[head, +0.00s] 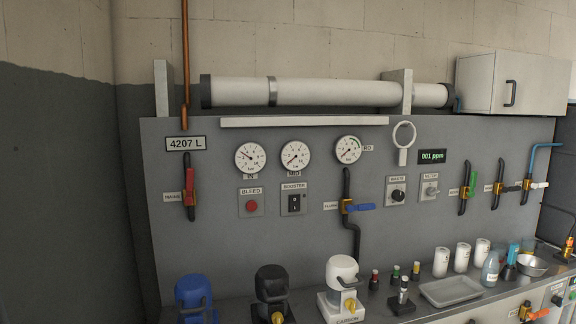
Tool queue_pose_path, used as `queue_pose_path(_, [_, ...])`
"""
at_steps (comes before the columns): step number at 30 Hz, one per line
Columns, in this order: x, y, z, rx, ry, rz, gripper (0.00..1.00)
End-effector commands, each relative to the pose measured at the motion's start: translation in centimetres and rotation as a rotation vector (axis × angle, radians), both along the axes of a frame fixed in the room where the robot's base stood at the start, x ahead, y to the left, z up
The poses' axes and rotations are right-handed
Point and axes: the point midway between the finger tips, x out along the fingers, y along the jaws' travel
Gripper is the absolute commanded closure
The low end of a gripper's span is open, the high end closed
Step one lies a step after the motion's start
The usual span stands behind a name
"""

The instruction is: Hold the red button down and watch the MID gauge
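The red button (252,205) sits on a small grey plate under a BLEED label, on the grey wall panel at the left of centre. Nothing touches it. The MID gauge (296,155) is the middle of three round white dials above it, slightly to its right. Its needle appears to point to the lower left; the exact reading is too small to tell. My gripper is not in view.
Left of the button, a red-handled MAINS valve (190,185) stands out. To its right are the BOOSTER switch (294,203) and a blue-handled valve (352,207). Blue (195,298), black (272,290) and white (342,285) housings stand below. The space before the button looks clear.

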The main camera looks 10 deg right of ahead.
Motion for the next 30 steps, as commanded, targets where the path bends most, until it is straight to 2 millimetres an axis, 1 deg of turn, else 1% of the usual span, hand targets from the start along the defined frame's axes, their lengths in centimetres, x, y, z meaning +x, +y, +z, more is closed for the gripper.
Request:
queue_pose_path(1, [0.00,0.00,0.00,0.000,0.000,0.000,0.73])
queue_pose_path(2, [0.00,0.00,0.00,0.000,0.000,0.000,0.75])
queue_pose_path(11, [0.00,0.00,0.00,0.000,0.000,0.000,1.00])
queue_pose_path(30, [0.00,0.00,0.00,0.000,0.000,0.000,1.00])
